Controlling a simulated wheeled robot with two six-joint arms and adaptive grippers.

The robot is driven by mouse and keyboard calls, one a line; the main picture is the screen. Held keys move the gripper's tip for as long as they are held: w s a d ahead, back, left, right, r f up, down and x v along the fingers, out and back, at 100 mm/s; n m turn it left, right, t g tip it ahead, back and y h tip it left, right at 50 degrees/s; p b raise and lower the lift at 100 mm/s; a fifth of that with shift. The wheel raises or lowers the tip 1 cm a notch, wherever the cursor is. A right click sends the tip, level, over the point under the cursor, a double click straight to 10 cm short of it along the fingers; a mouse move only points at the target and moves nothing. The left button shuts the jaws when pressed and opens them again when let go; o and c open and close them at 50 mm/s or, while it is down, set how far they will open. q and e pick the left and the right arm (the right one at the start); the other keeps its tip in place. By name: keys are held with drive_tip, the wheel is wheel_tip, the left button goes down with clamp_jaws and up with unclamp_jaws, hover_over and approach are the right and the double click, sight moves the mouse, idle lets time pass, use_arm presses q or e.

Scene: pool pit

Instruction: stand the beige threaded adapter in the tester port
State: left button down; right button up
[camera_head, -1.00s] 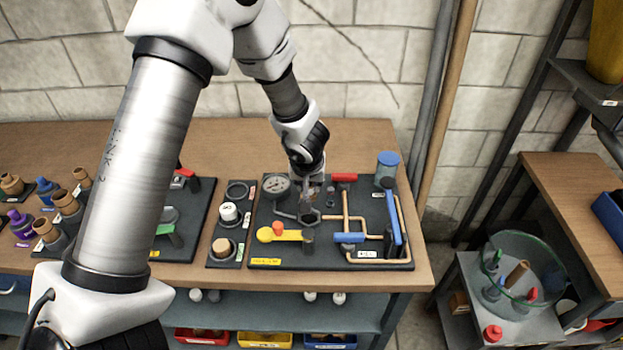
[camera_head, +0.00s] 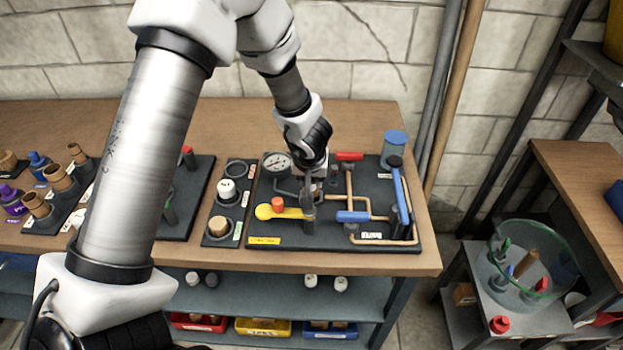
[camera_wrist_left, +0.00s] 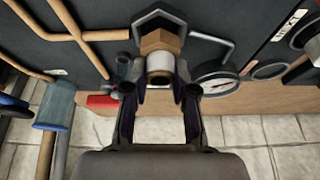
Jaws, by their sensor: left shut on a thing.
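My left gripper (camera_wrist_left: 160,85) is shut on the beige threaded adapter (camera_wrist_left: 158,62), seen in the left wrist view. The adapter has a pale round end between the fingertips and a brown hexagonal part beyond it. The hexagonal part lines up with the dark hexagonal tester port (camera_wrist_left: 173,15) and overlaps its opening; how deep it sits I cannot tell. In the head view the left gripper (camera_head: 312,182) points down over the tester board (camera_head: 282,236). The gripper and wrist mostly hide the adapter and port there. My right gripper is not in view.
The board carries a pressure gauge (camera_head: 276,163), copper pipes, a yellow lever (camera_head: 266,211), blue handles (camera_head: 353,216) and a blue-capped jar (camera_head: 394,148) close around the gripper. A rack with white and tan caps (camera_head: 227,190) stands left. Bare bench (camera_head: 215,125) lies behind.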

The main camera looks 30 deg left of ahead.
use_arm(q)
drive_tip(key=shift+r+p, duration=0.15)
drive_tip(key=shift+p, duration=0.45)
idle(0.8)
drive_tip(key=shift+f, duration=0.3)
idle(0.4)
drive_tip(key=shift+f+b, duration=0.7)
drive_tip(key=shift+f, duration=0.1)
idle(0.4)
drive_tip(key=shift+c, duration=2.2)
unclamp_jaws()
wheel_tip(320, 180, up, 8)
drive_tip(key=p, duration=1)
